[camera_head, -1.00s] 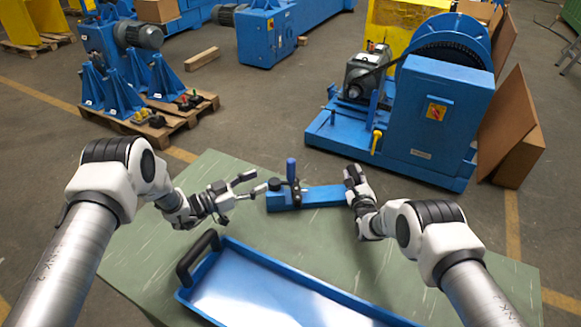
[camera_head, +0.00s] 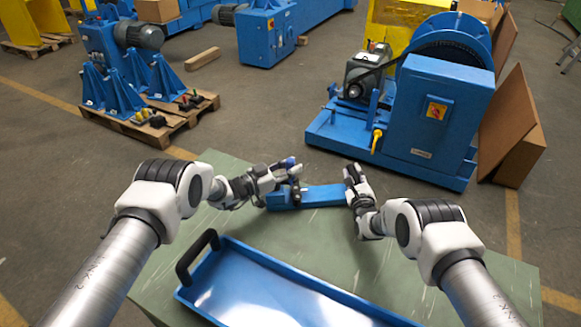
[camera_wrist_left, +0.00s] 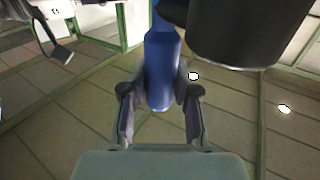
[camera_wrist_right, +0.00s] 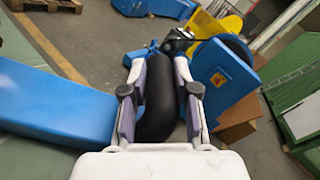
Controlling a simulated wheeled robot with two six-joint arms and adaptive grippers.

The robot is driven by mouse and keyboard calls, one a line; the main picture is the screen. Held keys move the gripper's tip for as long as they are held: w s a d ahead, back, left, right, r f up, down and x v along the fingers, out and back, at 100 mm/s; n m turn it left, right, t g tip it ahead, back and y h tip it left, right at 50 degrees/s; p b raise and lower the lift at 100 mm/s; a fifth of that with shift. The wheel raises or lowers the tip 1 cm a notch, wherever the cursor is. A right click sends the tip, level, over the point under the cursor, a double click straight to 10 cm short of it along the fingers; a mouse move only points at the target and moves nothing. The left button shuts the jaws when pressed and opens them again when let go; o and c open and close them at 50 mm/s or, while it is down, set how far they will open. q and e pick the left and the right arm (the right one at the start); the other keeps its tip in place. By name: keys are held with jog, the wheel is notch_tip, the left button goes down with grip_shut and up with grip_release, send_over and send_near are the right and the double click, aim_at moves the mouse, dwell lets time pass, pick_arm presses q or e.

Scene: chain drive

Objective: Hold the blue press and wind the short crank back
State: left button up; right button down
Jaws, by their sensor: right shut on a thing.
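The blue press (camera_head: 322,195) lies on the green table as a long blue bar; its side also shows in the right wrist view (camera_wrist_right: 55,110). My right gripper (camera_head: 354,178) is at its right end, shut on a curved black handle (camera_wrist_right: 160,100). The short crank's upright blue grip (camera_wrist_left: 162,70) stands between the fingers of my left gripper (camera_wrist_left: 160,100). The fingers are close on both sides of the grip; whether they press on it is unclear. In the head view, my left gripper hides most of the crank.
A blue tray (camera_head: 270,285) with a black handle (camera_head: 197,257) lies in front on the table. A large blue machine (camera_head: 440,115) stands on the floor behind. The table (camera_head: 225,165) has some bare room around the press.

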pick_arm(q)
grip_shut()
jog(key=n+t+y, duration=0.1)
jog(key=w+n+t+y, duration=0.1)
jog(key=shift+t+y, duration=0.3)
jog(key=shift+t, duration=0.1)
jog(key=shift+w+a+n+t+y, duration=0.15)
jog(key=shift+w+n+t+y, duration=0.1)
jog(key=shift+n+t+y, duration=0.35)
jog(key=shift+w+a+n+t+y, duration=0.1)
jog(key=shift+w+n+t+y, duration=0.25)
jog(key=shift+n+y, duration=0.4)
jog(key=shift+s, duration=0.1)
jog(key=o, duration=0.8)
grip_release()
notch_tip(320, 180, up, 10)
jog(key=shift+r, duration=0.1)
